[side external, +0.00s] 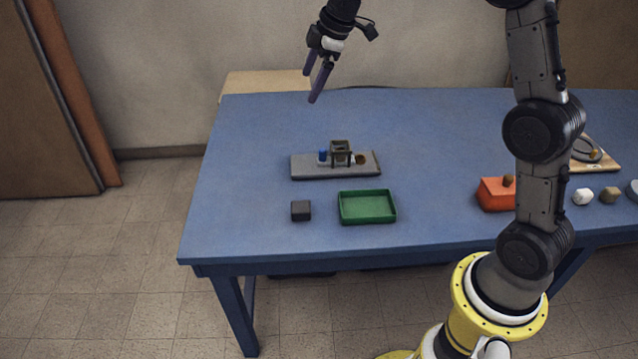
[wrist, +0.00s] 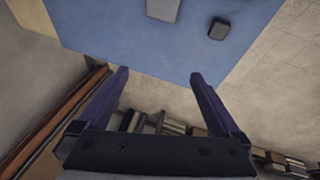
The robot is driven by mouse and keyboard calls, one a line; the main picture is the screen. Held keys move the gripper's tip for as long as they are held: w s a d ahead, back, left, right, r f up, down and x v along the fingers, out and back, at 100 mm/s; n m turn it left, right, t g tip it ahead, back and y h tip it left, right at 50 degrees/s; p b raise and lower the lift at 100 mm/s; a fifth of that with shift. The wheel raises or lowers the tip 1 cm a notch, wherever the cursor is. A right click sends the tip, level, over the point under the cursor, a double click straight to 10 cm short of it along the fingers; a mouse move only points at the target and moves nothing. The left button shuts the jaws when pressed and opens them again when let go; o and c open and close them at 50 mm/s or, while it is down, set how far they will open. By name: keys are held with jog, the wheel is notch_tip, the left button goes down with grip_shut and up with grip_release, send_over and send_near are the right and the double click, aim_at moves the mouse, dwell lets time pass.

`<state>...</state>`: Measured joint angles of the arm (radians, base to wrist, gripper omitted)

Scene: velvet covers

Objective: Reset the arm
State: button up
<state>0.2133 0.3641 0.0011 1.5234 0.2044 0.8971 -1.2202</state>
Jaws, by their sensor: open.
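My gripper (side external: 314,83) hangs in the air above the far left part of the blue table (side external: 420,130), well clear of everything on it. Its two purple fingers stand apart with nothing between them. In the wrist view, my gripper (wrist: 159,80) is open and empty, with the table (wrist: 120,35) beyond the fingertips. My arm rises from a yellow base at the lower right of the side view and reaches over the table.
On the table are a grey board (side external: 310,172) with a small dark frame and a blue piece, a green tray (side external: 367,219), a dark cube (side external: 300,211) and an orange box (side external: 493,199). Several small pieces lie at the far right. The table's back left is clear.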

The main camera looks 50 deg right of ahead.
jog(key=s+a+r+m+t, duration=0.1)
jog(key=s+a+r, duration=0.35)
jog(key=s, duration=0.55)
jog(key=s+a+r+m+t, duration=0.1)
jog(key=s+a+r, duration=0.3)
jog(key=s, duration=0.6)
jog(key=s+f+m, duration=0.4)
jog(key=s, duration=0.3)
jog(key=s+f+m+h, duration=0.1)
jog(key=s+f+m, duration=0.3)
jog(key=s, duration=0.4)
jog(key=shift+s+d+g, duration=0.15)
jog(key=shift+d+g, duration=0.25)
jog(key=shift+d, duration=0.05)
